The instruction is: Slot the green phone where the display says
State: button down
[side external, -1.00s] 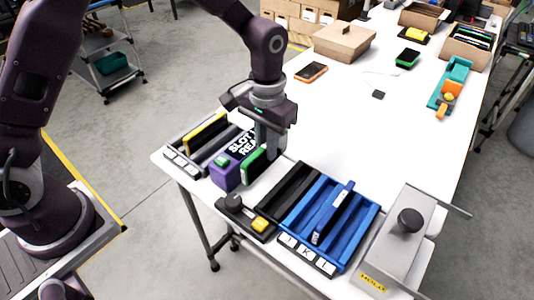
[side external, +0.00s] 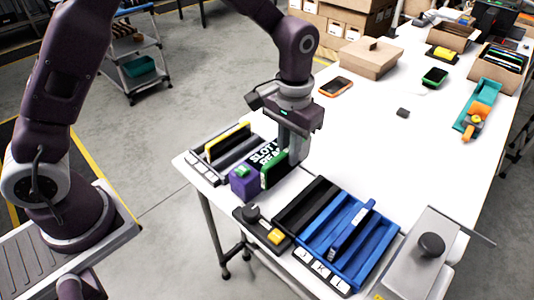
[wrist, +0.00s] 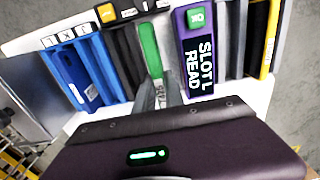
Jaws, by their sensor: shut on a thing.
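The green phone (side external: 273,168) is upright, held between my gripper's fingers (side external: 284,162), just beside the purple display unit (side external: 243,183). In the wrist view the green phone (wrist: 150,50) stands between my shut fingers (wrist: 158,88) and the front row. Whether the green phone touches the table is unclear.
A black rack (side external: 225,160) with a yellow-edged phone stands left of the display. A black box with a knob and yellow button (side external: 276,236) sits before the blue rack. A grey block with a knob (side external: 424,255) stands at the right.

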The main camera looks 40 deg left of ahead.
dwell(0.5)
notch_tip(320, 180, up, 5)
jog(key=shift+r, duration=0.15)
jog(key=d, duration=2.3)
jog(key=shift+a+f, duration=0.15)
jog(key=shift+f, duration=2.85)
jog(key=shift+a+f, duration=0.1)
jog(key=shift+f, duration=2.85)
jog(key=shift+f, duration=0.3)
jog(key=c, duration=1.3)
grip_release()
jog(key=shift+c, duration=0.2)
